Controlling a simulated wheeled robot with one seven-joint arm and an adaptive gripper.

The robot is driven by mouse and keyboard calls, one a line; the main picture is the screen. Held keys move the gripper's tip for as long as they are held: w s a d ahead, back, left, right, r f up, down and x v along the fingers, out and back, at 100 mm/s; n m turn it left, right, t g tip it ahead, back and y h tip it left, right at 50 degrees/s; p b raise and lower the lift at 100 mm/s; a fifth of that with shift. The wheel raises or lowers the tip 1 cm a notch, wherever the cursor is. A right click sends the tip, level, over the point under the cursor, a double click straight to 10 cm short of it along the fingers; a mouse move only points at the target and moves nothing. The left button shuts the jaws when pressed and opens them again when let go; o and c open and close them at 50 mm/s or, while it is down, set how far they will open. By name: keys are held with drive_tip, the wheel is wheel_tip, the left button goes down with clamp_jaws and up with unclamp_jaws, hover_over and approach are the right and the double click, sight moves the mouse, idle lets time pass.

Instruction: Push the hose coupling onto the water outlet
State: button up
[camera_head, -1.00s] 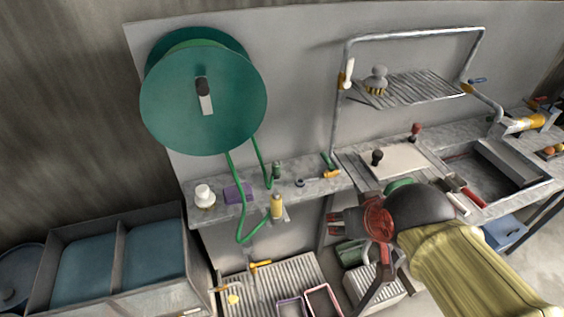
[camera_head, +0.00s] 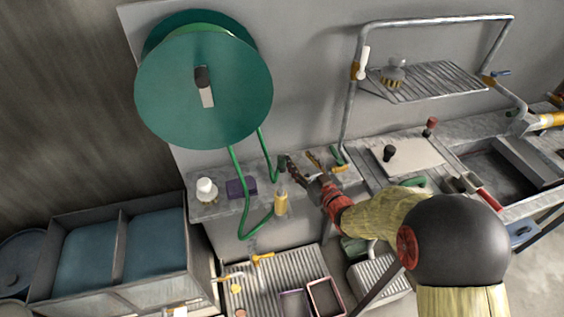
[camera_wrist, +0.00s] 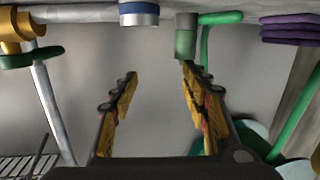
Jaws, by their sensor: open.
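The hose coupling, a grey-green cylinder (camera_head: 281,163), stands on the counter near the end of the green hose (camera_head: 265,150). In the wrist view, where the scene appears upside down, the coupling (camera_wrist: 186,38) is just beyond the right fingertip. My gripper (camera_head: 292,168) is at the coupling in the head view; in the wrist view its fingers (camera_wrist: 159,72) are spread with nothing between them. A short silver fitting with a blue band (camera_wrist: 139,14) stands left of the coupling there; I cannot tell if it is the water outlet. Whether a finger touches the coupling is unclear.
A brass valve with a green handle (camera_wrist: 20,40) is to one side. A yellow bottle-like part (camera_head: 280,204) is at the front edge. The hose reel (camera_head: 204,85) is above.

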sight(282, 157)
drive_tip(key=s+a+f+y, duration=0.1)
drive_tip(key=s+a+f, duration=0.1)
drive_tip(key=shift+f+t+y, duration=0.3)
drive_tip(key=shift+f+y, duration=0.05)
drive_tip(key=shift+y, duration=0.05)
drive_tip(key=shift+w+a+n, duration=0.15)
drive_tip(key=shift+a+n, duration=0.05)
drive_tip(key=shift+n, duration=0.1)
drive_tip(key=b+x, duration=0.3)
drive_tip(key=x, duration=0.4)
drive_tip(key=shift+a+r, duration=0.1)
drive_tip(key=shift+a, duration=0.2)
drive_tip(key=c, duration=0.3)
clamp_jaws()
